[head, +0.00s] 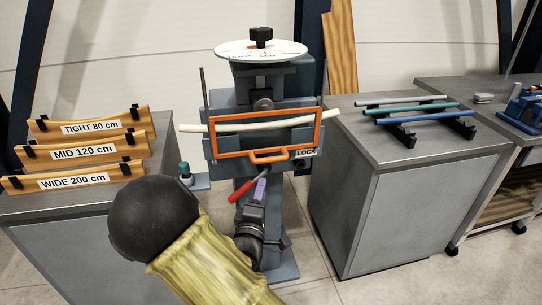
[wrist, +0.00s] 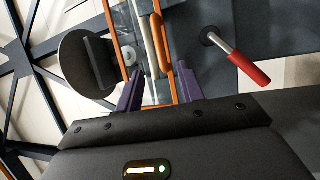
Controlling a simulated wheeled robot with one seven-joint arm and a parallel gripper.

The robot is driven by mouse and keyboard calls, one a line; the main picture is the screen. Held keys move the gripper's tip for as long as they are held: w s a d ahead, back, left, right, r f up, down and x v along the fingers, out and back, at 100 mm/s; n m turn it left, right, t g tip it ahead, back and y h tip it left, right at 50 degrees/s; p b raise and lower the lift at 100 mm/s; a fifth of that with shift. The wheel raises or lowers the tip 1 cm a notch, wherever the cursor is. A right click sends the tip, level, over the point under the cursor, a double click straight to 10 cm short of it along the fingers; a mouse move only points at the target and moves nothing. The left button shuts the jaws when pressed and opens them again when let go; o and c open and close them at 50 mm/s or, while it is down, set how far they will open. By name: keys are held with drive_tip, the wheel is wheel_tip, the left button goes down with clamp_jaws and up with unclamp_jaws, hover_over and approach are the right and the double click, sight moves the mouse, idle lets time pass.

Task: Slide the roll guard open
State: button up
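The roll guard (head: 214,147) is an orange rectangular frame with a clear pane on the front of the grey bending machine. A pale tube (head: 195,128) runs across behind the guard. My gripper (head: 262,184) is just below the handle. In the wrist view my gripper (wrist: 160,74) has its two purple fingers apart, with nothing held. The handle (wrist: 158,38) appears ahead, between the fingertips; contact cannot be told.
A red-gripped lever (head: 240,190) is close beside my gripper and shows at right in the wrist view (wrist: 248,69). A dial (head: 260,50) tops the machine. Labelled wooden templates (head: 90,128) stand on the left bench; a rack of tubes (head: 415,112) on the right one.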

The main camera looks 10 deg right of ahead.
approach(269, 140)
drive_tip(key=w+d+f, duration=0.2)
drive_tip(key=w+d, duration=0.2)
drive_tip(key=w, duration=0.2)
drive_tip(key=shift+a+r, duration=0.15)
clamp_jaws()
